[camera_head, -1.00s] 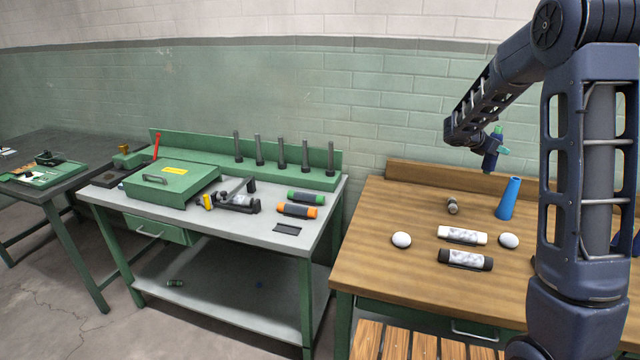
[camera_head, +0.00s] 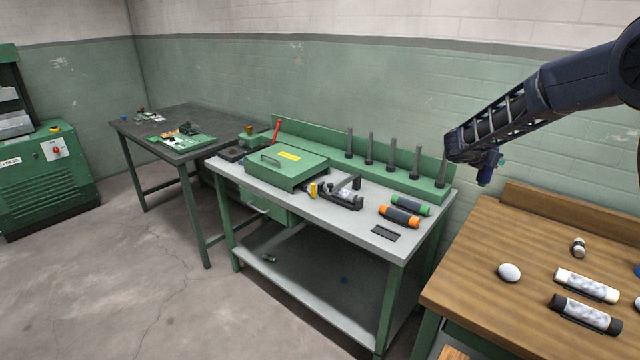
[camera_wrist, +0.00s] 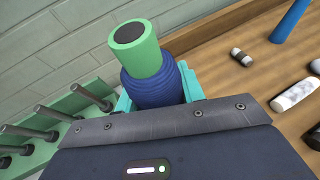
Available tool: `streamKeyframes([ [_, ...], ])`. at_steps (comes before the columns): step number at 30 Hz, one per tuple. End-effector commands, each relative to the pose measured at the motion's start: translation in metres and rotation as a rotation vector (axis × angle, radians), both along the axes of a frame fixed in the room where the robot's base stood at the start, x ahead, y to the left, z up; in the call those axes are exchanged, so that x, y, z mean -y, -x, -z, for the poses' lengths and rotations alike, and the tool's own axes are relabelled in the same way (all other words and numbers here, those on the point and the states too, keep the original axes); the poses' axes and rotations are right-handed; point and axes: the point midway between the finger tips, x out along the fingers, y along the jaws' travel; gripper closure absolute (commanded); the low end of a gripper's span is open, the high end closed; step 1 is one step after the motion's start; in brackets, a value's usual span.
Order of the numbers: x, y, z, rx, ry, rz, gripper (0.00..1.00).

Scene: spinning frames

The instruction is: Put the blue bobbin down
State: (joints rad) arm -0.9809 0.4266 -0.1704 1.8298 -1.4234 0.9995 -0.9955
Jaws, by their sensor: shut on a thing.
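The blue bobbin (camera_wrist: 151,88) shows in the wrist view, wound with dark blue yarn and with a green end (camera_wrist: 137,45). My gripper (camera_wrist: 158,95) is shut on it, its teal fingers on either side. In the head view my gripper (camera_head: 488,165) hangs in the air by the right end of the green rack, and the bobbin is mostly hidden there. The green rack (camera_head: 318,143) at the back of the grey-topped table (camera_head: 340,225) carries several upright dark pegs (camera_head: 392,157), all bare. They also show at the left of the wrist view (camera_wrist: 62,115).
The wooden table (camera_head: 480,255) on the right holds a white ball (camera_head: 509,272), a white-ended bobbin (camera_head: 587,285) and a black-ended bobbin (camera_head: 586,314).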

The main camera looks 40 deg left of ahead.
Motion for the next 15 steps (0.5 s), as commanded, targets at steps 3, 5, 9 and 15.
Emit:
streamKeyframes([
  [3,-0.049,0.026,0.003,-0.001,0.001,-0.072,0.86],
  [5,-0.072,0.040,0.003,-0.001,0.000,-0.106,0.86],
  [9,-0.123,0.074,0.005,-0.003,-0.001,-0.185,0.86],
  [15,-0.184,0.124,0.008,-0.003,-0.002,-0.285,0.86],
])
